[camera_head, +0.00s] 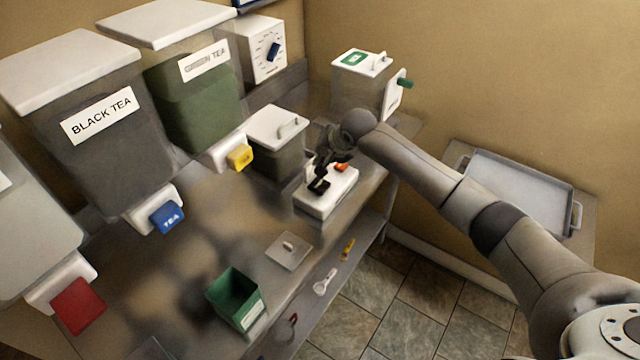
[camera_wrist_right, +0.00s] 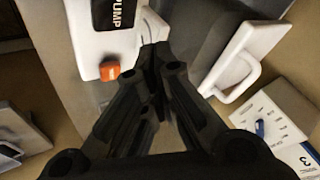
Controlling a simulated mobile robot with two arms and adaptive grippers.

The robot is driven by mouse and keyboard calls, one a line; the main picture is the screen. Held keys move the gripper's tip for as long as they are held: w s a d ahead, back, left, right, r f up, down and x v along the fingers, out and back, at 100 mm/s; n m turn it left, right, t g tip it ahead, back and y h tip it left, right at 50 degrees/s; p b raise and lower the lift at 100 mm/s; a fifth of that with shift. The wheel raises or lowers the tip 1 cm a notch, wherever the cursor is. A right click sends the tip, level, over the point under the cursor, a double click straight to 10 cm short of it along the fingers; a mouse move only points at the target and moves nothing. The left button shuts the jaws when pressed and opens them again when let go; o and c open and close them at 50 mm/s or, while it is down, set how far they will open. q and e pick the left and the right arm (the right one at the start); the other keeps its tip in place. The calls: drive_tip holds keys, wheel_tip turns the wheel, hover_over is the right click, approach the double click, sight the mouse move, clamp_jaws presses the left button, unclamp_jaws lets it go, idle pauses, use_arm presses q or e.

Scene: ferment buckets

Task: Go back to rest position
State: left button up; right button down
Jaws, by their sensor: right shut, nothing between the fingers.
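My right arm reaches in from the right in the head view. My right gripper (camera_head: 319,184) is shut and empty, fingers pointing down at the white pump box (camera_head: 340,192). The box has an orange-red button (camera_head: 341,167) and a black part. In the right wrist view my shut fingertips (camera_wrist_right: 154,58) are in front of the box (camera_wrist_right: 115,42), beside its button (camera_wrist_right: 109,70) and black "PUMP" label (camera_wrist_right: 113,13). I cannot tell whether they touch it. My left gripper is not in view.
Behind the pump box stands a grey bin with a white lid (camera_head: 276,122). Black tea (camera_head: 110,150) and green tea (camera_head: 195,105) buckets line the left. A small green bin (camera_head: 237,298) and grey lid (camera_head: 289,250) lie in front. A tray (camera_head: 520,190) is at right.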

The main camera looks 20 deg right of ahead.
idle(0.3)
drive_tip(key=s+a+f+n+g+y, duration=0.1)
drive_tip(key=s+a+f+n, duration=0.3)
drive_tip(key=s, duration=0.7)
drive_tip(key=s+a+f+n+g, duration=0.1)
drive_tip(key=s+a+f+n, duration=0.1)
drive_tip(key=s+a+f, duration=0.6)
drive_tip(key=s+d+r+n+g+h, duration=0.15)
drive_tip(key=s+d, duration=0.45)
drive_tip(key=s, duration=0.6)
drive_tip(key=s+d+r+n+h, duration=0.15)
drive_tip(key=s+d, duration=0.45)
drive_tip(key=s, duration=0.6)
wheel_tip(320, 180, down, 31)
drive_tip(key=s+g+b, duration=0.2)
drive_tip(key=b, duration=0.4)
drive_tip(key=s+d+f+b, duration=0.1)
drive_tip(key=s+f+b, duration=0.1)
drive_tip(key=s+f, duration=0.6)
drive_tip(key=s+d+f+b, duration=0.1)
drive_tip(key=s+f+b, duration=0.1)
drive_tip(key=s+f, duration=0.6)
wheel_tip(320, 180, down, 5)
drive_tip(key=shift+s+d+f+g+b, duration=0.15)
drive_tip(key=shift+d+f+g+b, duration=0.05)
drive_tip(key=shift+d+g+b, duration=0.2)
